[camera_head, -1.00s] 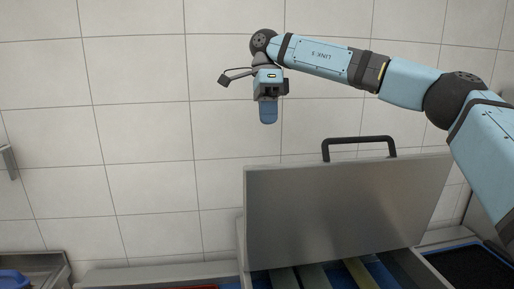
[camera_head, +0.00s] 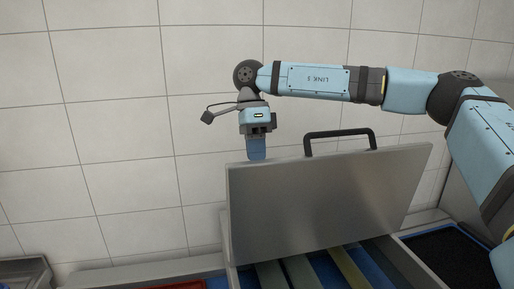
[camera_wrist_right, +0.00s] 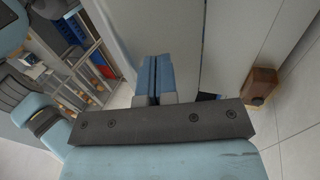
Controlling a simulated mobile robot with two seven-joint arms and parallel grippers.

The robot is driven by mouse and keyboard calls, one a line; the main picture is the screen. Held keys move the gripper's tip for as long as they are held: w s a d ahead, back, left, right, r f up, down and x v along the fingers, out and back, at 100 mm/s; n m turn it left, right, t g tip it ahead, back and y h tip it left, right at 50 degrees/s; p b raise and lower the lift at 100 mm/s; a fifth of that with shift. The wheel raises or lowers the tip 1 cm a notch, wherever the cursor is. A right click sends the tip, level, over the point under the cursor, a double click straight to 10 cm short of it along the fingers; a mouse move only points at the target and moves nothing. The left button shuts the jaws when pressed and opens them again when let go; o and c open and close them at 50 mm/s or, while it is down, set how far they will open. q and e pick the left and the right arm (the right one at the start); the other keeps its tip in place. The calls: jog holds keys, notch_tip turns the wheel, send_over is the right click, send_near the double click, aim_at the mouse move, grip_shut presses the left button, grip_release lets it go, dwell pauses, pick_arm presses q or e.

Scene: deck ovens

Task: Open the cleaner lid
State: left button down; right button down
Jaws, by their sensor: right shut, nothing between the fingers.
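The cleaner lid (camera_head: 320,205) is a flat grey metal panel standing raised and nearly upright, with a black bar handle (camera_head: 340,133) on its top edge. Below it the cleaner's open inside shows long coloured strips (camera_head: 303,271). My right gripper (camera_head: 257,156) points down at the lid's upper left corner, left of the handle, with its blue fingers shut and empty. Whether it touches the lid I cannot tell. The right wrist view shows the shut blue fingers (camera_wrist_right: 154,78) in front of a pale grey panel. My left gripper is not in view.
A tiled wall (camera_head: 110,120) stands behind. A dark tray with a blue rim (camera_head: 445,255) lies to the right of the cleaner. A red-edged thing (camera_head: 190,285) shows at the bottom, and a metal basin (camera_head: 25,272) at the lower left.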

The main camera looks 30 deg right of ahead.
jog(key=shift+s+a+f, duration=0.1)
jog(key=shift+s+a, duration=0.05)
jog(key=shift+s, duration=0.2)
jog(key=shift+w, duration=0.1)
